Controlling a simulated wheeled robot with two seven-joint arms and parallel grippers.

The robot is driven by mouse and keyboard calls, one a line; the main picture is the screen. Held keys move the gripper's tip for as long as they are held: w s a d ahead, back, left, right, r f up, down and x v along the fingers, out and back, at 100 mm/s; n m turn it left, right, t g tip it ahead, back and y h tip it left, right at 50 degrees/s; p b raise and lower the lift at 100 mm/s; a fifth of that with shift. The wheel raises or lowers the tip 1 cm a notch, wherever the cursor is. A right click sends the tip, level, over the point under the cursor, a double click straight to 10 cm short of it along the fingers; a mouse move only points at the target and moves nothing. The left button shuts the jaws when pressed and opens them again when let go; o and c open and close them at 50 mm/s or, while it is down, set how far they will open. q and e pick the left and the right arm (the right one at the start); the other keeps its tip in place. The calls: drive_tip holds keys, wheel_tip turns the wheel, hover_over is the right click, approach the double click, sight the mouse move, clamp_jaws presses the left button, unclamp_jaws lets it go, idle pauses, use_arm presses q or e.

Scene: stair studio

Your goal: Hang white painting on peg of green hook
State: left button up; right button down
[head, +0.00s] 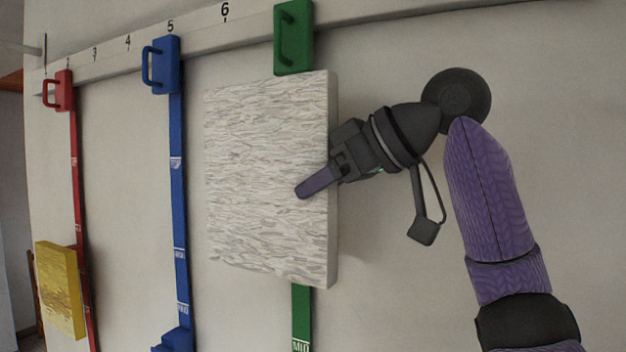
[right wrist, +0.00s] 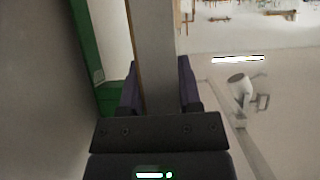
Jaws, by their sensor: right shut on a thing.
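The white painting (head: 262,170), a thick panel with a rough streaked face, is upright in front of the green hook's strip in the head view. The green hook (head: 302,318) shows above it as a handle on the rail and below it as a strip; its middle is hidden. My right gripper (head: 322,182) is shut on the painting's right edge, one finger across the front face. In the right wrist view the painting's edge (right wrist: 156,60) is between the fingers, with a gap to the green strip (right wrist: 88,45). A green part juts towards the painting; contact is unclear. My left gripper is out of view.
A numbered rail (head: 110,50) runs along the wall top. A blue hook (head: 178,200) and a red hook (head: 73,150) hang left of the painting. A yellow painting (head: 60,290) is at the red strip. The wall right of the white painting is bare.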

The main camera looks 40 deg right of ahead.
drive_tip(key=d, duration=0.1)
drive_tip(key=w+d, duration=0.2)
drive_tip(key=d, duration=0.1)
drive_tip(key=shift+w+f+p, duration=0.1)
drive_tip(key=shift+f+p, duration=0.2)
drive_tip(key=shift+p, duration=0.1)
drive_tip(key=shift+f+b, duration=0.35)
drive_tip(key=shift+f, duration=0.2)
idle(0.3)
drive_tip(key=shift+c, duration=1)
unclamp_jaws()
